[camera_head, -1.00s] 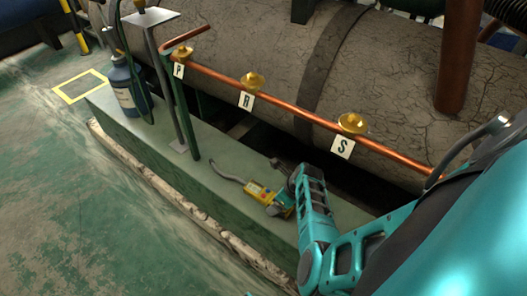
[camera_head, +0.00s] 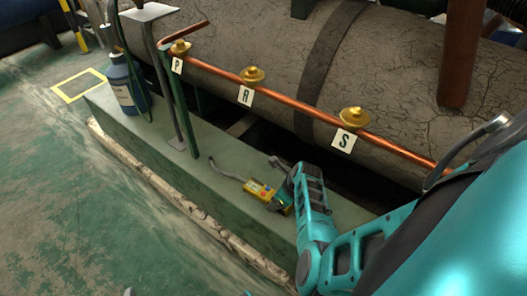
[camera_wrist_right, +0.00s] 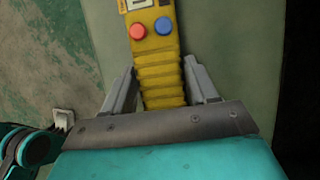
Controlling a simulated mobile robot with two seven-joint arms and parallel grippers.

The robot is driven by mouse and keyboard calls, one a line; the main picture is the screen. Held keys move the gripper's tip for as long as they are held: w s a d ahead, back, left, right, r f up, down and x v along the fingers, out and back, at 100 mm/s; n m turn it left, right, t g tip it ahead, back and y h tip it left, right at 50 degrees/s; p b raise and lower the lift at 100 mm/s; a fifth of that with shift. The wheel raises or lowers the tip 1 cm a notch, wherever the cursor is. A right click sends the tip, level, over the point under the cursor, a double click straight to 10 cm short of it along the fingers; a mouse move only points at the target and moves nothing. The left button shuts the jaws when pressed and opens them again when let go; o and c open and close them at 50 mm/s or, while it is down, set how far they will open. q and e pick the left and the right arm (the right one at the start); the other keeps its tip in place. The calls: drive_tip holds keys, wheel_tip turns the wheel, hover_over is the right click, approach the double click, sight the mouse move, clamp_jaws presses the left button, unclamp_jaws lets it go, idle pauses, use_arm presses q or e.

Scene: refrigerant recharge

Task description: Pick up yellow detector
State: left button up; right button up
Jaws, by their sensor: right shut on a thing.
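The yellow detector (camera_head: 258,189) lies low over the green ledge, its grey flexible probe pointing left; I cannot tell whether it still touches the ledge. My right gripper (camera_head: 285,199) is at its near end, with the arm coming in from the right. In the right wrist view the detector's ribbed yellow handle (camera_wrist_right: 160,80) sits between the two grey fingers of my right gripper (camera_wrist_right: 162,92), which are shut on it. A red and a blue button show above the ribs. A small grey tip at the bottom edge of the head view may be part of my left gripper, mostly out of frame.
The green ledge (camera_head: 215,160) runs along a large cracked pipe (camera_head: 250,40). A copper pipe (camera_head: 300,103) with brass valves tagged P, R and S runs above it. A blue bottle (camera_head: 125,85) stands at the ledge's far left. Open floor (camera_head: 60,190) lies left.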

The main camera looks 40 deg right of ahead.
drive_tip(key=shift+r, duration=0.1)
wheel_tip(320, 180, up, 15)
drive_tip(key=p, duration=1.7)
